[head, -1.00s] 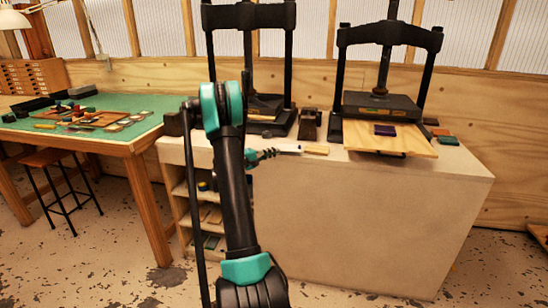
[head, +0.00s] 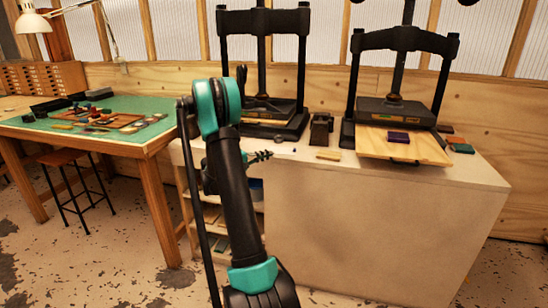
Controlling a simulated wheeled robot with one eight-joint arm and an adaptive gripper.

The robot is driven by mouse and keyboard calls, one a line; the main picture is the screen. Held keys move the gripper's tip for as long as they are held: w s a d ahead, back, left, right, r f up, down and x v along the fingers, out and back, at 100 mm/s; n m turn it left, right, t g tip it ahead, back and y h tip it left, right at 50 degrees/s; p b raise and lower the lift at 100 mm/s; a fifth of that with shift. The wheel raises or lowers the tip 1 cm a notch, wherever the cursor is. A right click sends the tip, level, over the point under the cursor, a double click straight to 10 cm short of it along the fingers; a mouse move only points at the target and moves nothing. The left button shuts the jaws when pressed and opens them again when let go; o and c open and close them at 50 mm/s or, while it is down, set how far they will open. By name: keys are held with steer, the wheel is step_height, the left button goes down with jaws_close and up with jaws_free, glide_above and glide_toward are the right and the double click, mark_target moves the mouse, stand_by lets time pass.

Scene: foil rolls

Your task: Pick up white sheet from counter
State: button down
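The pale counter (head: 380,222) stands ahead, its top running from behind my arm to the right. I cannot make out a separate white sheet on it. My gripper (head: 263,156), dark with some teal, is small in the head view, just right of my arm's upper link, at the counter's front left edge. Its fingers are seen from the side, and their opening is too small to judge. I see nothing clearly held in it. My arm hides part of the counter's left end.
Two black presses (head: 262,72) (head: 398,106) stand on the counter. A green-topped table (head: 90,118) and stool (head: 65,158) stand left.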

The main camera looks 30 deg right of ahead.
steer(key=a, duration=0.1)
steer(key=a+r, duration=0.1)
steer(key=a, duration=0.2)
steer(key=shift+w+a+r, duration=0.15)
steer(key=shift+a+r, duration=0.15)
steer(key=shift+r, duration=0.05)
